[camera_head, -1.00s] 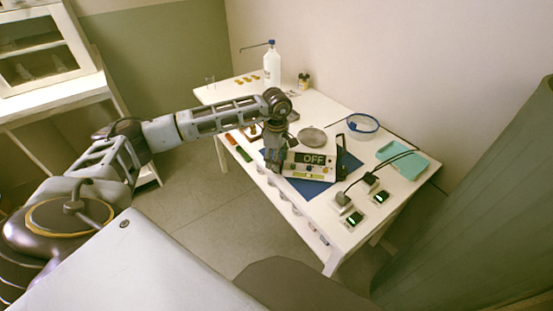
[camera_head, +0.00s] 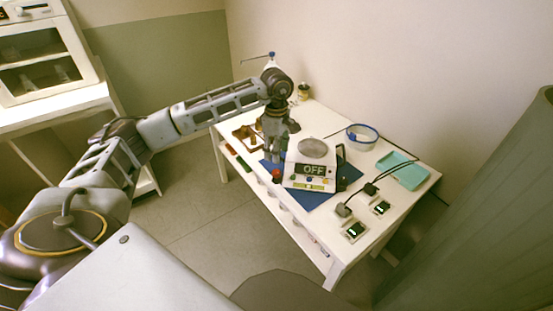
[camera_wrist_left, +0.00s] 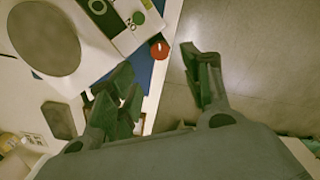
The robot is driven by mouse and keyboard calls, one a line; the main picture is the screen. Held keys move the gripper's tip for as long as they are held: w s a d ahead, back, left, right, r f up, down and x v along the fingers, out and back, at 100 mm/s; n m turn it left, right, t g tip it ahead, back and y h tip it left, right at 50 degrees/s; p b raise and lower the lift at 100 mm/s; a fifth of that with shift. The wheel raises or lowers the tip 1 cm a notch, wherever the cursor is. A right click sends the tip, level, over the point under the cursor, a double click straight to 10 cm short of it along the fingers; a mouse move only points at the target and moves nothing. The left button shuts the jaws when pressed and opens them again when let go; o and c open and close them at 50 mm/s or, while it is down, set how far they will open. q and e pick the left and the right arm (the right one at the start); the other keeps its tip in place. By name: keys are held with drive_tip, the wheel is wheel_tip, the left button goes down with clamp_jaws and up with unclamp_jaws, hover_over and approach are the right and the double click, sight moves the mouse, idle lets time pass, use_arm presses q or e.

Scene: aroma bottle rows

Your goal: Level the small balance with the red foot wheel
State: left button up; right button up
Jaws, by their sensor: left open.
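The small balance (camera_head: 303,183) is a white box with a round grey pan (camera_head: 313,148) and a display reading OFF. It stands on a blue mat (camera_head: 345,172). The red foot wheel (camera_head: 276,176) is at its left front corner; it also shows in the left wrist view (camera_wrist_left: 159,50), beside the balance's corner. My left gripper (camera_head: 275,154) is just above and behind the wheel. In the left wrist view the gripper (camera_wrist_left: 165,85) has its fingers spread, empty, with the wheel beyond the gap between them. My right gripper is not in view.
A blue-rimmed bowl (camera_head: 361,135), a teal tray (camera_head: 403,171), black plugs with cables (camera_head: 371,188) and small lit devices (camera_head: 355,231) stand to the balance's right. A brown wooden item (camera_head: 247,137) lies left of the gripper. The table's front edge is close to the wheel.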

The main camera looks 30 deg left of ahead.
use_arm(q)
drive_tip(key=shift+r, duration=1.45)
